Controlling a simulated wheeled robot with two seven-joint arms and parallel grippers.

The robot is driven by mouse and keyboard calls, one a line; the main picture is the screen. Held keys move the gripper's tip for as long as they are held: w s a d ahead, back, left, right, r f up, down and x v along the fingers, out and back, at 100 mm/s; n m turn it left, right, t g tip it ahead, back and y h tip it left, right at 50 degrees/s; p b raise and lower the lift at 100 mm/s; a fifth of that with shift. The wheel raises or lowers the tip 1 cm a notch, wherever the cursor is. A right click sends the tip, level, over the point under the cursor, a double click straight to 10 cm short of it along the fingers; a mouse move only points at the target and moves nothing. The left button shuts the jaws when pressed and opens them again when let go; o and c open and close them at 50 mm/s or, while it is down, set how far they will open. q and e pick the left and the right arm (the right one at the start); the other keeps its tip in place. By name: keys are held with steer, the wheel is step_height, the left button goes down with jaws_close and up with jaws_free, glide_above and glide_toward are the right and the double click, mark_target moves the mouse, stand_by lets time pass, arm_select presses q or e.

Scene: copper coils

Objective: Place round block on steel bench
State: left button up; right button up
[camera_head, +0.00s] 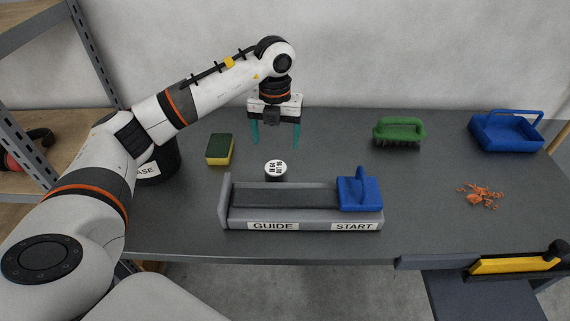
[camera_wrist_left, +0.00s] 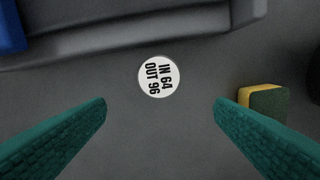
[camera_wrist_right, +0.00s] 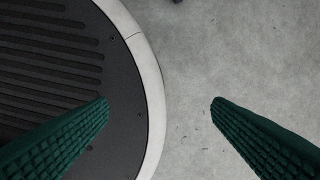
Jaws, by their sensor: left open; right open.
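The round block (camera_head: 275,171) is a short dark cylinder with a white top label reading "IN 64 OUT 96". It stands upright on the grey steel bench (camera_head: 330,133), just behind the guide fixture. My left gripper (camera_head: 275,138) is open and empty, pointing down behind and above the block. In the left wrist view the block (camera_wrist_left: 159,76) shows ahead of and between the two teal fingers, touching neither. My right gripper (camera_wrist_right: 160,102) is open and empty over the floor beside a round dark base. It does not show in the head view.
The guide fixture (camera_head: 303,226), with a blue handled slider (camera_head: 360,194), lies at the bench front.

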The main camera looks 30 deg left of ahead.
mark_target(276, 167)
arm_select(q)
steer(key=shift+s+f, duration=0.4)
steer(key=shift+f, duration=0.25)
steer(key=shift+s+f, duration=0.4)
steer(key=shift+f, duration=0.2)
step_height(276, 167, down, 2)
steer(key=shift+f+p, duration=0.15)
steer(key=shift+p, duration=0.2)
steer(key=f, duration=0.3)
steer(key=f+p, duration=0.1)
steer(key=shift+d+f, duration=0.15)
steer(key=shift+d, duration=0.15)
steer(key=shift+w+f, duration=0.15)
steer(key=shift+f, duration=0.25)
arm_select(e)
steer(key=shift+s+r, duration=0.25)
steer(key=shift+r, duration=0.3)
steer(key=shift+s+r, duration=0.25)
steer(key=shift+r, duration=0.25)
arm_select(q)
steer(key=shift+c, duration=0.4)
steer(key=shift+r, duration=0.1)
steer(key=c, duration=1.2)
arm_select(e)
steer(key=shift+s, duration=0.25)
